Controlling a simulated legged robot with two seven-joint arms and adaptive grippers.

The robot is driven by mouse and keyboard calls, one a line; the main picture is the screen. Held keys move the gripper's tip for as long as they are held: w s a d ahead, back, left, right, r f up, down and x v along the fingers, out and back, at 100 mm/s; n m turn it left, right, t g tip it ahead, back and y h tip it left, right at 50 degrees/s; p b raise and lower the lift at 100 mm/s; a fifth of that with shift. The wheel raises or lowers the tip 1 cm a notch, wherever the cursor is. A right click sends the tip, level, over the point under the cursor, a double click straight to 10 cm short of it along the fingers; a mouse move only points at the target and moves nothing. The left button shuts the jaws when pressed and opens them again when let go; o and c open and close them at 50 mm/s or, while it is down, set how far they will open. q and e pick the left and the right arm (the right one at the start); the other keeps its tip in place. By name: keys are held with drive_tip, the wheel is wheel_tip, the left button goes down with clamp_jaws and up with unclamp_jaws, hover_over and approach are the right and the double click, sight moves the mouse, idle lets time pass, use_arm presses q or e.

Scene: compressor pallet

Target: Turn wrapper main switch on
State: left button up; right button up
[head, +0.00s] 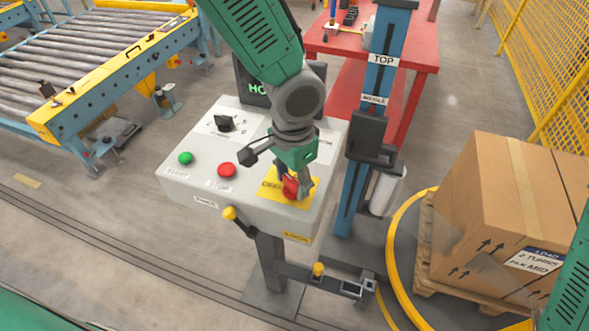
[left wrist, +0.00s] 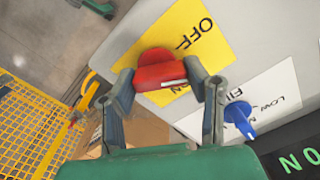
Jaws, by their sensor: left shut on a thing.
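The red main switch knob (head: 290,188) sits on a yellow plate (head: 267,189) at the front right of the grey control box (head: 239,205). In the left wrist view the red knob (left wrist: 160,71) lies across the picture with a white mark on its lower edge. "OFF" shows on the yellow plate (left wrist: 207,50) above it; the lettering below is partly covered. My left gripper (head: 297,183) is shut on the knob, with one finger at each end in the left wrist view (left wrist: 165,88). My right gripper is not in view.
The box also carries a green start button (head: 185,158), a red stop button (head: 227,170) and a black selector (head: 224,123). A blue selector (left wrist: 239,117) is close to the fingers. A blue mast (head: 372,120) and a wrapped carton (head: 495,215) stand to the right.

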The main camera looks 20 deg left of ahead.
use_arm(q)
drive_tip(key=m+p, duration=0.2)
drive_tip(key=m, duration=0.1)
drive_tip(key=shift+r, duration=0.15)
drive_tip(key=m+p, duration=0.2)
drive_tip(key=m, duration=0.1)
drive_tip(key=shift+m, duration=0.3)
drive_tip(key=shift+m+p, duration=0.6)
drive_tip(key=shift+m, duration=0.6)
drive_tip(key=shift+d+m, duration=0.1)
drive_tip(key=shift+m, duration=1.2)
drive_tip(key=shift+w+m, duration=0.1)
drive_tip(key=shift+m, duration=0.2)
drive_tip(key=o, duration=1.2)
drive_tip(key=shift+c, duration=0.2)
